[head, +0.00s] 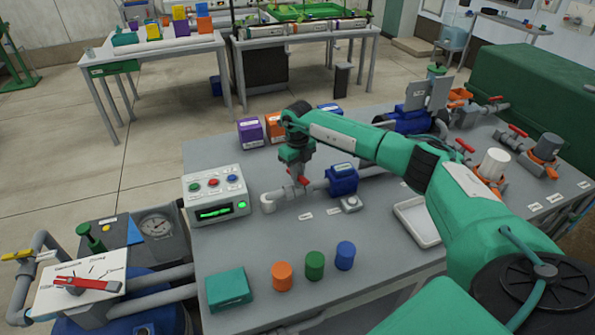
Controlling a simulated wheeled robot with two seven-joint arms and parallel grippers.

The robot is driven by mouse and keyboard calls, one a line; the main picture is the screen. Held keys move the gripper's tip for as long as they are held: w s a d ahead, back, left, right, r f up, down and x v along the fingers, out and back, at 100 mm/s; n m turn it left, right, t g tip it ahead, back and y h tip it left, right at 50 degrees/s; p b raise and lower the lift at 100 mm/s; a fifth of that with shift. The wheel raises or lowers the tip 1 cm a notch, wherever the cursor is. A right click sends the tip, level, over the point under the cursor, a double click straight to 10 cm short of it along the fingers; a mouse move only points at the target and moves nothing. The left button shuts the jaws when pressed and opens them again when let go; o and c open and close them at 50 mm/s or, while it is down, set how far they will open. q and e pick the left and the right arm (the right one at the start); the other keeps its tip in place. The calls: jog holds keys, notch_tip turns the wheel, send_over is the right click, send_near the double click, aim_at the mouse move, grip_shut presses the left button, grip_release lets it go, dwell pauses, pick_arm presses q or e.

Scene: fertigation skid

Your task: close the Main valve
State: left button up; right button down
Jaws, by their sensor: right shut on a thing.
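A grey pipe with a white elbow end (268,203) runs across the grey skid table, with a red valve handle (304,181) on it, left of a blue pump-like body (342,179). My right gripper (299,174) reaches down from above and is shut on this red handle; the fingers hide part of it. I cannot read a label that names it the Main valve. My left gripper is not in view.
A control box (215,196) with buttons and a green display stands left. Orange (282,276), green (315,265) and blue (345,255) cylinders stand in front. A panel with a red lever (87,284) is at lower left. More red-handled valves (518,131) stand at right.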

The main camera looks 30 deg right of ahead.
jog(key=shift+m, duration=2.3)
jog(key=c, duration=1.4)
grip_release()
jog(key=shift+o, duration=0.2)
jog(key=shift+r, duration=0.15)
